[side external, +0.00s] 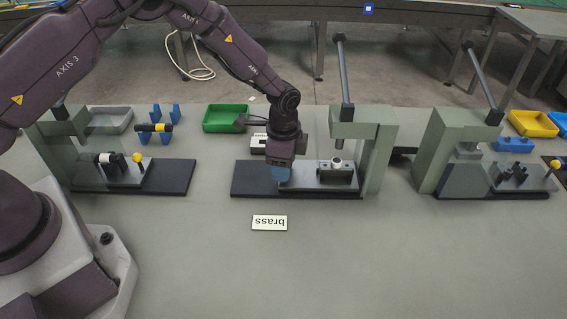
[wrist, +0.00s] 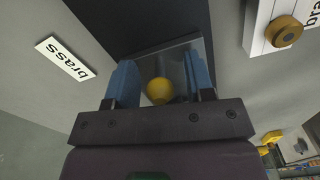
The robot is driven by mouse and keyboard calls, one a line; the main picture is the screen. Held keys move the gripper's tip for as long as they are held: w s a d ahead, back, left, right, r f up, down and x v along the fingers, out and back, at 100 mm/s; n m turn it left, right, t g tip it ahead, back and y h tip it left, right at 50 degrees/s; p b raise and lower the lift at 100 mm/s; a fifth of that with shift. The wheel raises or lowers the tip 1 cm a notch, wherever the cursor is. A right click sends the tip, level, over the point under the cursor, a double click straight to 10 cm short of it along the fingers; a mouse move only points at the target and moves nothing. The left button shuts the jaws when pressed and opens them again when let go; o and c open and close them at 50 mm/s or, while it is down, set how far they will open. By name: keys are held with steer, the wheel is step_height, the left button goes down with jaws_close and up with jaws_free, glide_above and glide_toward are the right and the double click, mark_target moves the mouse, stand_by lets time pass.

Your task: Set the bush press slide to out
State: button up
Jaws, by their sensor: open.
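The middle press (side external: 376,150) has a green frame and a dark base (side external: 247,180). Its grey slide (side external: 310,182) lies on the base and carries a block with a pale round bush (side external: 337,162), which appears below the left part of the press head. My gripper (side external: 281,174) is low over the slide's left end, pointing down. In the wrist view my gripper (wrist: 160,72) is open, with a blue finger on each side of the slide's yellow knob (wrist: 160,91). Contact with the knob cannot be told. The knob is hidden in the side view.
A "brass" sign (side external: 269,222) lies in front of the base. A white box (side external: 260,143) and green tray (side external: 225,118) are behind. Other presses stand at left (side external: 60,140) and right (side external: 450,140).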

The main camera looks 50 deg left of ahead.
steer(key=shift+f, duration=0.1)
jaws_close()
steer(key=s+a, duration=0.9)
steer(key=shift+s+a, duration=0.4)
steer(key=shift+c, duration=0.4)
jaws_free()
steer(key=shift+o, duration=0.4)
steer(key=shift+w, duration=0.1)
steer(key=shift+d, duration=0.1)
